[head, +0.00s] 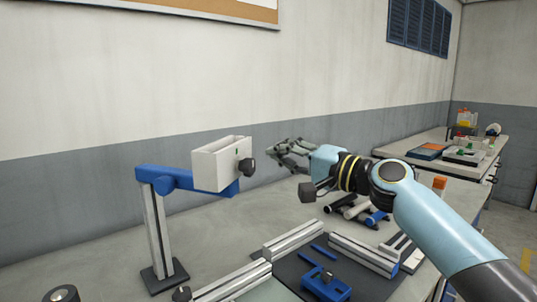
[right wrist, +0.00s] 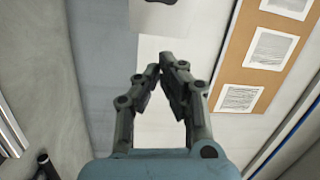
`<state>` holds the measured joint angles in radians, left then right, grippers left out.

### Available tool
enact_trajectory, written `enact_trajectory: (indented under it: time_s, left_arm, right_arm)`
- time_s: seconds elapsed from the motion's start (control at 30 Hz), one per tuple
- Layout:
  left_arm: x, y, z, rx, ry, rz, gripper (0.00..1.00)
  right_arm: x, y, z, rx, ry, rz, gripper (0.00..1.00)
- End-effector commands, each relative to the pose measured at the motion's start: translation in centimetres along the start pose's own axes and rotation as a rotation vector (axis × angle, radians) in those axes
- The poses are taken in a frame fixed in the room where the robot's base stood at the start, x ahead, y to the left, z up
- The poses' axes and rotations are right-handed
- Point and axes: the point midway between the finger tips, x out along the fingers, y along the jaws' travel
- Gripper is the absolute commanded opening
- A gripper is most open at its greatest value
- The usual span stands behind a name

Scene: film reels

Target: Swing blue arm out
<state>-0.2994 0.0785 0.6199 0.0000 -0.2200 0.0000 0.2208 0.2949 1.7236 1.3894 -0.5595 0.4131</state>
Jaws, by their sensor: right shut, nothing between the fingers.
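The blue arm (head: 165,178) is mounted on an upright grey metal post (head: 158,235) with a dark base, at the left of the bench. It reaches to the right and carries a white open-topped box (head: 218,168) at its end, with a black knob (head: 248,167) on the box's right side. My right gripper (head: 274,151) is just right of the box, its fingers pointing left toward it; I see no clear contact. In the right wrist view the fingertips (right wrist: 163,66) are close together, with nothing held between them. My left gripper is out of view.
Below lie metal rails (head: 365,255), a blue bracket (head: 325,284) and a dark mat (head: 296,268). Several dark cylinders (head: 343,203) lie behind, under my right arm. A second bench (head: 425,147) stands at the back right. The wall is behind the blue arm.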

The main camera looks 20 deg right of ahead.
Motion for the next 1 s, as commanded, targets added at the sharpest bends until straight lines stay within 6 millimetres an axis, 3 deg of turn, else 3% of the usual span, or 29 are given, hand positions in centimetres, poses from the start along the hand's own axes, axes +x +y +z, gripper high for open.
enact_trajectory:
  time_s: [0.1, 0.4, 1.0]
  left_arm:
    - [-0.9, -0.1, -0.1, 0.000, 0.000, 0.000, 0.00]
    - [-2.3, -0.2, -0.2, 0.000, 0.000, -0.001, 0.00]
    - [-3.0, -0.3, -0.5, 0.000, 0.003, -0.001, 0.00]
  right_arm:
    - [1.9, -0.1, 0.4, 0.003, -0.002, 0.002, 0.00]
    - [0.5, 0.0, 3.6, -0.001, -0.001, 0.002, 0.00]
    - [0.3, -0.1, 3.9, -0.002, 0.032, 0.008, 0.00]
